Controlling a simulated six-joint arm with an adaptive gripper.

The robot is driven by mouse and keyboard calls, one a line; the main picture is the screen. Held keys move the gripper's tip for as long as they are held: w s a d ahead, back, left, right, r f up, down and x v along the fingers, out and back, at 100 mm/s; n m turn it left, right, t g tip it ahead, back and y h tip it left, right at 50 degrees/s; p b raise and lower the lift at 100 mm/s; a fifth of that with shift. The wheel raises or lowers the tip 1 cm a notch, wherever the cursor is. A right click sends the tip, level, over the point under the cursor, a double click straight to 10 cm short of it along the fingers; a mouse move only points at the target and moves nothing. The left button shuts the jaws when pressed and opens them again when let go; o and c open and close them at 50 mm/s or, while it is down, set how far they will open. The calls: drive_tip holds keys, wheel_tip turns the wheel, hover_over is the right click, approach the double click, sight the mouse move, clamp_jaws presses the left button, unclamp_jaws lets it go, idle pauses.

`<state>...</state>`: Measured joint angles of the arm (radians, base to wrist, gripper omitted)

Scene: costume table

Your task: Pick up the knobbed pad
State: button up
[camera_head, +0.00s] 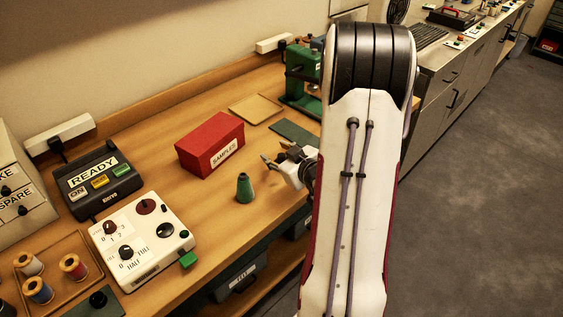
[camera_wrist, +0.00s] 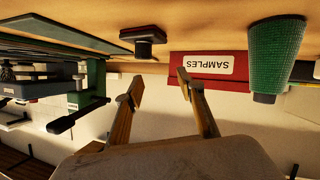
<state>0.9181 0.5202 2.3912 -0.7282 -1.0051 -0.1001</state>
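A dark knobbed pad (camera_wrist: 143,34) shows in the wrist view, upside down against the tabletop, with a reddish edge and a black knob on a short stem. It is beyond my gripper (camera_wrist: 158,84), apart from the fingertips. My gripper is open, its two tan fingers spread with nothing between them. In the head view my gripper (camera_head: 276,157) is low over the table's front part, right of the green cone (camera_head: 245,188). There I cannot clearly tell the pad from the dark parts around my gripper.
The red SAMPLES box (camera_head: 210,143) stands behind the cone. A dark green mat (camera_head: 293,132) and a green machine (camera_head: 301,80) are beyond my gripper. A white control box (camera_head: 140,240), READY unit (camera_head: 97,182) and spool tray (camera_head: 77,284) fill the left. The table's front edge is close.

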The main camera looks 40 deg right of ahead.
sight(282, 155)
drive_tip(key=shift+s+d+f+m+t, duration=0.15)
drive_tip(key=shift+s+d+f+t, duration=0.1)
drive_tip(key=shift+s+d+f, duration=0.25)
drive_tip(key=shift+s+d+f+m+t, duration=0.15)
drive_tip(key=shift+s+f+t, duration=0.15)
drive_tip(key=shift+f, duration=0.3)
drive_tip(key=shift+s+d+f+t, duration=0.2)
drive_tip(key=shift+s+f+t, duration=0.05)
drive_tip(key=shift+s+f, duration=0.25)
drive_tip(key=shift+s+f+m+t, duration=0.35)
drive_tip(key=shift+s+m+t, duration=0.05)
drive_tip(key=shift+s, duration=0.25)
drive_tip(key=shift+s+f+m+t, duration=0.25)
drive_tip(key=shift+s+m+t, duration=0.15)
drive_tip(key=shift+s+t, duration=0.5)
drive_tip(key=shift+s, duration=0.15)
drive_tip(key=shift+x, duration=1.25)
drive_tip(key=shift+x, duration=2.65)
drive_tip(key=shift+f, duration=0.1)
drive_tip(key=shift+c, duration=0.3)
